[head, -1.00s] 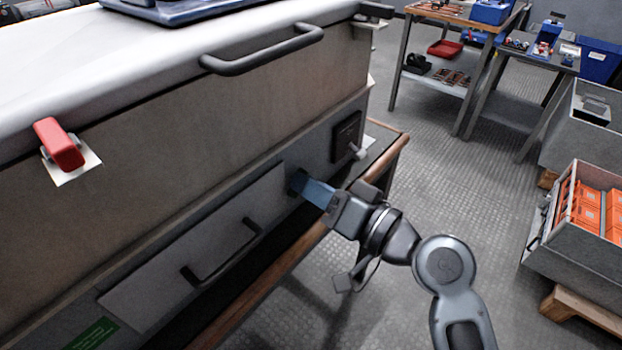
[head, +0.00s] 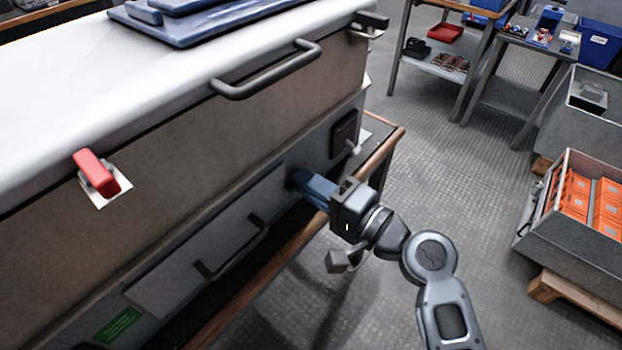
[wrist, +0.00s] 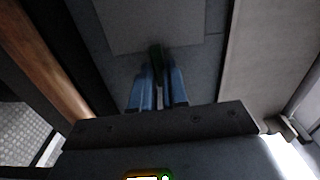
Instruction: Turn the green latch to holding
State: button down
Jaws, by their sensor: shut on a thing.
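The green latch (wrist: 156,58) shows in the wrist view as a dark green handle on the grey cabinet front, between my blue fingertips. My gripper (wrist: 157,75) is shut on it, one finger on each side. In the head view my gripper (head: 303,182) meets the lower grey front, right of the drawer-like panel. The fingers hide most of the latch there, so its exact angle is hard to tell.
A red latch (head: 96,173) sits on the upper front at left. A black lid handle (head: 266,70) and a black panel handle (head: 232,250) stick out nearby. A wooden table edge (head: 270,285) runs just below my gripper.

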dwell(0.4)
jog(key=shift+d, duration=0.1)
jog(key=c, duration=1.1)
grip_release()
jog(key=shift+c, duration=0.2)
jog(key=v, duration=0.7)
jog(key=shift+s+d, duration=0.25)
jog(key=shift+d, duration=0.05)
jog(key=shift+f, duration=0.1)
